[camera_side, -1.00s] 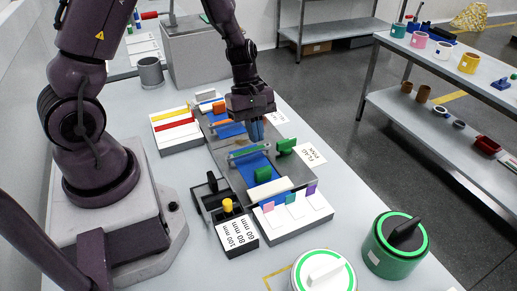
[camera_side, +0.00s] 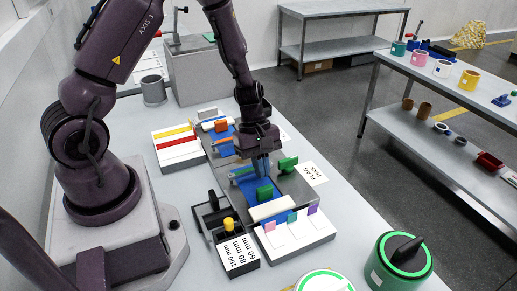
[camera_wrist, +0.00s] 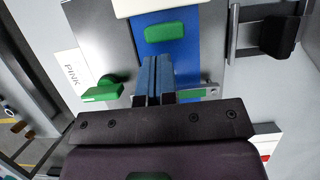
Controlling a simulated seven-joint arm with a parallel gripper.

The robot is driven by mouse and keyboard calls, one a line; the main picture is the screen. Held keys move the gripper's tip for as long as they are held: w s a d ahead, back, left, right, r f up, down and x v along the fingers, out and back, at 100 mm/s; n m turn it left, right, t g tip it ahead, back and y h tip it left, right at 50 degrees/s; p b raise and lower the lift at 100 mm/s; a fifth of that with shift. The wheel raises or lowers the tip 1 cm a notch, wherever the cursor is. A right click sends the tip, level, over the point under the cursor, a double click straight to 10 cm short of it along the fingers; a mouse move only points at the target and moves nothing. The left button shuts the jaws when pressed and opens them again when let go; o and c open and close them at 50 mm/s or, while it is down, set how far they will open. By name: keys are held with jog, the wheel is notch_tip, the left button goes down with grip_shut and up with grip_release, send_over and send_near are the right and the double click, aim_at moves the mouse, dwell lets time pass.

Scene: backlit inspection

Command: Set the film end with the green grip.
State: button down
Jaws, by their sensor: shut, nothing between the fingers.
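A blue film (camera_side: 252,180) lies along the grey plate, with a small green grip (camera_side: 264,194) standing on its near part. The green grip also shows in the wrist view (camera_wrist: 165,32), ahead of the fingertips. My gripper (camera_side: 263,172) is shut and empty, pointing down just behind the green grip. In the wrist view its blue fingers (camera_wrist: 155,62) are together over the film. I cannot tell whether the fingertips touch the film. A bar with green on it (camera_wrist: 195,93) crosses the film, partly hidden by my gripper. A green knob (camera_side: 287,164) sits at its right side.
A white bar (camera_side: 271,208) crosses the near end of the plate, before a white block with coloured tabs (camera_side: 300,232). A black holder (camera_side: 212,218) with a yellow peg stands left. A printed card (camera_side: 312,174) lies right. An orange grip (camera_side: 220,125) is farther back.

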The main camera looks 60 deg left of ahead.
jog(key=shift+d+f, duration=0.25)
jog(key=shift+f, duration=0.45)
jog(key=shift+d, duration=0.75)
jog(key=shift+r, duration=0.1)
